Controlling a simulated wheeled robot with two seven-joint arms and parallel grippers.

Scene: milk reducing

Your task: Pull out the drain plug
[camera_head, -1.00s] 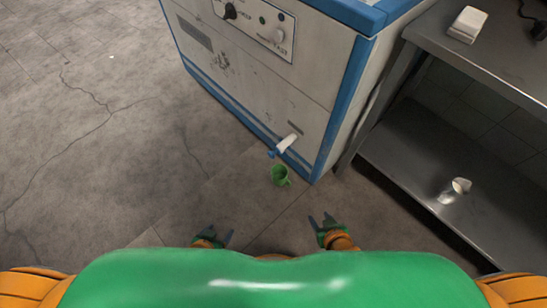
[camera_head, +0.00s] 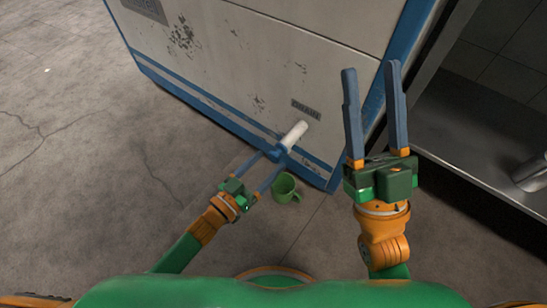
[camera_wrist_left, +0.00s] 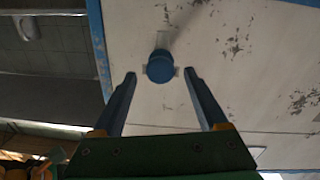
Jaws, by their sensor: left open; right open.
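The blue drain plug (camera_head: 277,152) caps the end of a short white pipe (camera_head: 295,134) low on the front of the white and blue machine. My left gripper (camera_head: 271,162) is open, with its fingertips close to the plug. In the left wrist view the round plug (camera_wrist_left: 160,67) appears between the open fingertips (camera_wrist_left: 159,74), a little beyond them; whether they touch it I cannot tell. My right gripper (camera_head: 371,68) is open and empty, raised to the right of the pipe with its fingers pointing up the picture.
A green mug (camera_head: 285,189) stands on the floor under the pipe, close to my left gripper. The machine (camera_head: 230,70) fills the upper middle. A metal shelf (camera_head: 470,150) stands at the right. The floor at the left is clear.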

